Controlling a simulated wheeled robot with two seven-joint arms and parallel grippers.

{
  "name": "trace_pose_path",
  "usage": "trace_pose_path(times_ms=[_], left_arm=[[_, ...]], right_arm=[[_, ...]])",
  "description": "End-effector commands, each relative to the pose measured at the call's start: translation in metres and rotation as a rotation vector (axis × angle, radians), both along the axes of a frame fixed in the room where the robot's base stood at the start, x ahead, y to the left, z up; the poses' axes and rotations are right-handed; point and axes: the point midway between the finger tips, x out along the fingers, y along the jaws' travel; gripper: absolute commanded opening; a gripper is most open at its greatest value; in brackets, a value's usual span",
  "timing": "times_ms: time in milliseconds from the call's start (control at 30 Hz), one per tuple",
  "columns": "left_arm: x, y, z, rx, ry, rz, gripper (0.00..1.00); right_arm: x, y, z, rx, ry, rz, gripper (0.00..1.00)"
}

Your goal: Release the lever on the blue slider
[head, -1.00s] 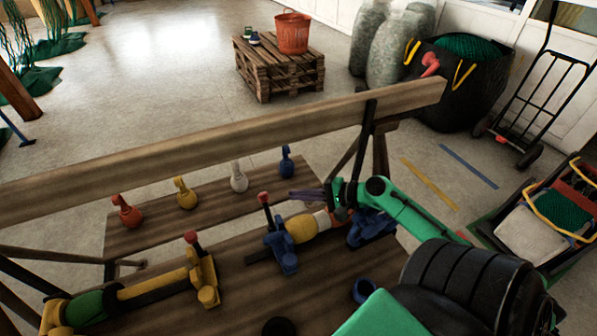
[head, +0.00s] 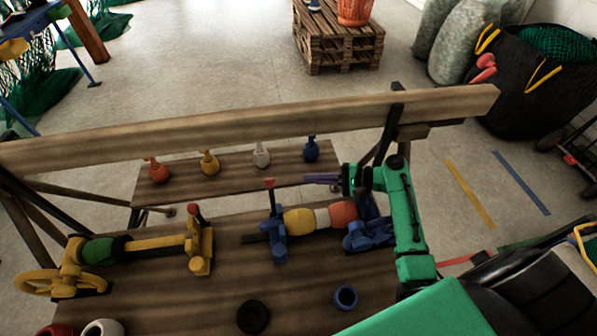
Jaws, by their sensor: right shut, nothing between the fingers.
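The blue slider (head: 275,229) sits on the workbench with its lever upright, ending in a red knob (head: 269,184). Beside it, a yellow and orange float assembly (head: 299,221) runs to a blue holder (head: 366,238) on the right. My right gripper (head: 310,178) has slim purple fingers, shut and empty. They point left, a short way to the right of the red knob and apart from it in the picture. My left gripper is not in view.
A yellow slider (head: 199,252) with a red-knobbed lever and a yellow handwheel (head: 47,282) are on the left of the bench. A wooden beam (head: 230,124) crosses behind. A black ring (head: 253,317) and blue cup (head: 345,298) lie in front.

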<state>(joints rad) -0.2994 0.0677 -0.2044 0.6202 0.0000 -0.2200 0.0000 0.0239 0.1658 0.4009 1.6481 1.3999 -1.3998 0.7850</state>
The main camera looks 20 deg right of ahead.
Motion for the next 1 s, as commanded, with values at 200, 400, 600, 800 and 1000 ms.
trace_pose_path(times_ms=[200, 400, 600, 800, 1000], left_arm=[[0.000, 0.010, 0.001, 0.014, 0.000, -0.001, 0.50], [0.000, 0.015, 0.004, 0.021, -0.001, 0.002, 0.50], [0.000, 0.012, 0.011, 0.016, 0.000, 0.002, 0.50], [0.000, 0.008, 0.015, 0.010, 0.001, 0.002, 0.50], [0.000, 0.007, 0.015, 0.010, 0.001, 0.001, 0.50]], right_arm=[[0.000, 0.001, 0.000, 0.000, 0.001, 0.005, 0.00], [0.005, 0.008, -0.002, 0.001, 0.001, 0.004, 0.00], [0.025, 0.037, -0.010, 0.005, 0.001, 0.004, 0.00], [0.046, 0.067, -0.022, 0.002, 0.002, 0.003, 0.00], [0.055, 0.079, -0.027, -0.001, 0.002, 0.002, 0.00]])
